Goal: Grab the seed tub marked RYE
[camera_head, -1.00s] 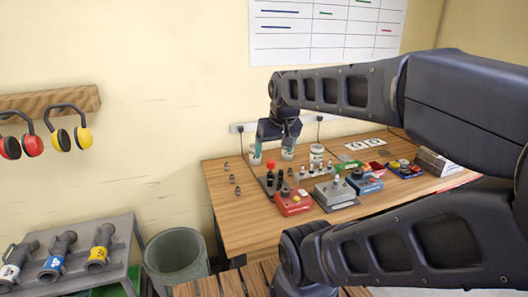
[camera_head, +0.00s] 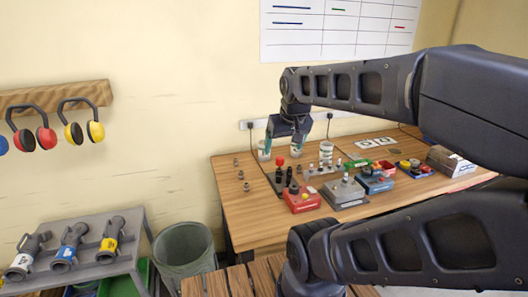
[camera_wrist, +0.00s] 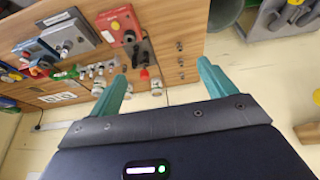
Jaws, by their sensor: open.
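Small white lidded tubs stand in a row at the back of the wooden table, by the wall. The right one (camera_head: 326,152) shows clearly in the head view; the left one (camera_head: 263,153) and the middle one are partly covered by my fingers. The wrist view shows a left tub (camera_wrist: 98,88), a middle tub (camera_wrist: 127,94) and a right tub (camera_wrist: 156,88). Their markings are too small to read, so I cannot tell which is RYE. My gripper (camera_head: 282,146) is open and empty above the table's back edge, its teal fingers apart in the wrist view (camera_wrist: 163,72).
A red-topped joystick (camera_head: 280,162) stands in front of the tubs. A red control box (camera_head: 301,198), a grey box (camera_head: 344,193) and a blue box (camera_head: 375,180) crowd the table. Small dark fittings (camera_head: 240,175) lie at left. A grey bin (camera_head: 182,250) stands beside the table.

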